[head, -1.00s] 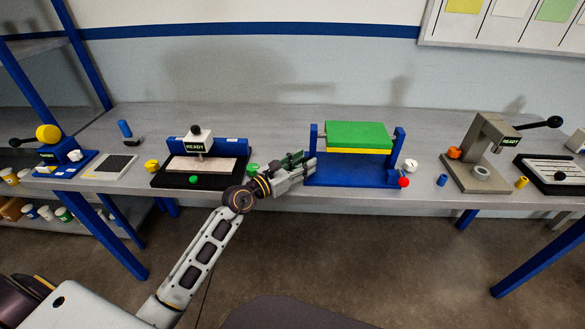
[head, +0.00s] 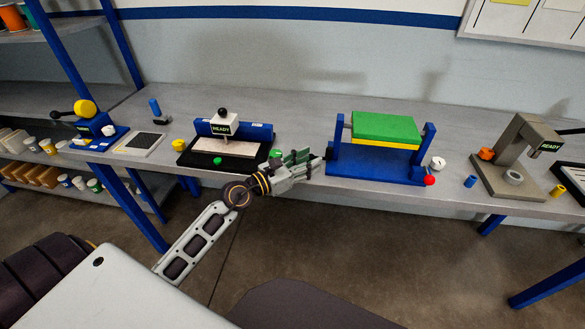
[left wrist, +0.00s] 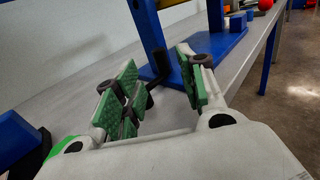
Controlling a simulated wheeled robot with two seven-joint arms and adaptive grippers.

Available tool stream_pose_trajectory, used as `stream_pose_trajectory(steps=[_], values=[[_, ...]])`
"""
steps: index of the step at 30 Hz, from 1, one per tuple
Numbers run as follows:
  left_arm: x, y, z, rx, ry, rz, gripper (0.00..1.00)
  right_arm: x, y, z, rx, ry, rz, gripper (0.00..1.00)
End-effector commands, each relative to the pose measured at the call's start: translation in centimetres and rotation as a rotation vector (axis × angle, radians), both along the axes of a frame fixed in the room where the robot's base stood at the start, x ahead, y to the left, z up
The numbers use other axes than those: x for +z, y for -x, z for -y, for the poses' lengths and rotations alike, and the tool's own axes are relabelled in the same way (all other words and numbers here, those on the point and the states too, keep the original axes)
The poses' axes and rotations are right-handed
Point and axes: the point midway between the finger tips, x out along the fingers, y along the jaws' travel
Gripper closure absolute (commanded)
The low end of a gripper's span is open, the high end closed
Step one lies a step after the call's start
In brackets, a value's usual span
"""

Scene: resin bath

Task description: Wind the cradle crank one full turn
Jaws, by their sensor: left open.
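The cradle has a blue base (head: 372,166), two blue posts and a green block (head: 386,127) with a yellow lower layer held level between them. Its black crank is at the left post, mostly hidden behind my gripper in the head view; in the left wrist view the crank (left wrist: 158,68) hangs beside the post with its grip end low. My left gripper (head: 312,163) is at the cradle's left end. In the left wrist view my left gripper (left wrist: 155,90) is open, its green-padded fingers on either side of the crank's grip; contact cannot be told. My right gripper is out of view.
A grey press (head: 500,178) stands further right.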

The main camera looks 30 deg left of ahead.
Motion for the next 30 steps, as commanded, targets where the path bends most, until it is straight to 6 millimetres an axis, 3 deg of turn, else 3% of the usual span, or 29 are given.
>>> stream_pose_trajectory(steps=[18, 30], values=[[-0.1, 3.8, -2.2, 0.001, 0.000, -0.001, 0.59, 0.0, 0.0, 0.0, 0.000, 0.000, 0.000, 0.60], [0.0, 4.4, -2.6, 0.001, 0.000, 0.001, 0.59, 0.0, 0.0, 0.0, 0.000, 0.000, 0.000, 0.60]])
